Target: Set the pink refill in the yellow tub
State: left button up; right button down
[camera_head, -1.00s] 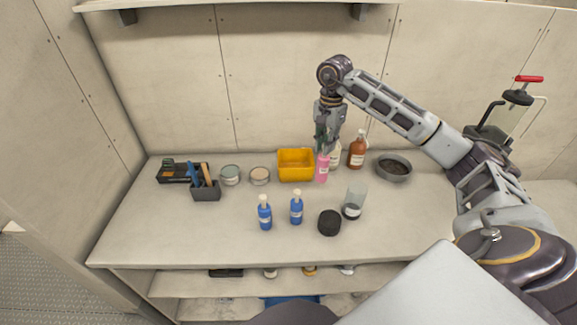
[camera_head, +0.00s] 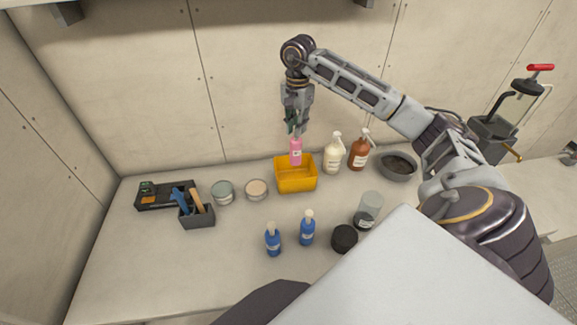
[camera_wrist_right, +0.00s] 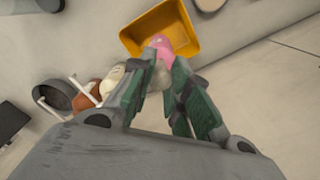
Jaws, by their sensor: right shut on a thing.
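The pink refill (camera_head: 296,152) is an upright pink bottle with a pale label. My right gripper (camera_head: 296,130) is shut on its top and holds it over the back part of the yellow tub (camera_head: 297,185). In the head view I cannot tell whether the refill's base is inside the rim. The right wrist view shows my right gripper (camera_wrist_right: 160,85) around the pink refill (camera_wrist_right: 157,46), with the yellow tub (camera_wrist_right: 184,22) beyond it; the fingers hide part of the refill. My left gripper is not in view.
A cream pump bottle (camera_head: 333,155), a brown pump bottle (camera_head: 359,153) and a grey bowl (camera_head: 398,166) stand right of the tub. Two tins, a dark caddy (camera_head: 197,217) and a black tray are left. Two blue bottles, a clear jar and a black round thing stand in front.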

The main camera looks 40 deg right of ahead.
aim_at(295, 150)
jog(key=shift+w+r, duration=0.1)
jog(key=shift+w, duration=0.05)
jog(key=shift+f+p, duration=0.55)
jog(key=shift+f, duration=2.7)
jog(key=shift+f+p, duration=0.35)
jog(key=shift+f, duration=1.55)
